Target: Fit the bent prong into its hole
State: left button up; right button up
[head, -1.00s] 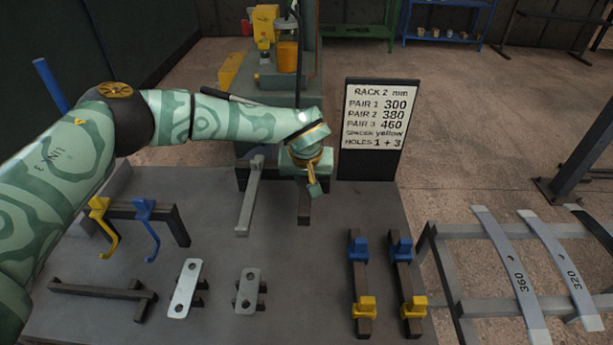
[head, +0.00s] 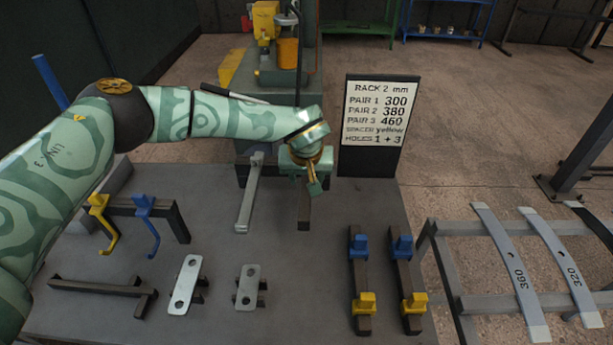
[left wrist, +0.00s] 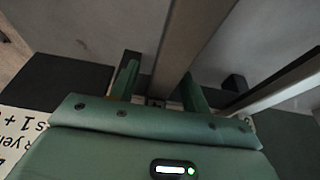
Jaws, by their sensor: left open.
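Two hooked pieces, one yellow (head: 104,225) and one blue (head: 147,225), hang on a dark rack at the left of the bench. I cannot tell which piece is the bent prong. Two pale plates, left (head: 186,283) and right (head: 247,287), each show two round holes and lie at the front of the bench. My left gripper (head: 313,180) is open above a dark bar (head: 304,212) at the back of the bench. In the left wrist view its fingers (left wrist: 160,88) stand either side of a bar (left wrist: 188,40); contact cannot be told. My right gripper is not in view.
A sign (head: 376,115) stands behind the bench reading spacer yellow, holes 1 + 3. A pale bar (head: 248,195) lies left of my gripper. Dark bars with blue and yellow blocks (head: 362,302) stand at front right. Labelled strips (head: 515,270) lie on a rack at the right.

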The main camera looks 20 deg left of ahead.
pick_arm(q)
jog(key=p+v, duration=0.4)
jog(key=v, duration=1.1)
jog(key=shift+r, duration=0.35)
jog(key=shift+s, duration=0.1)
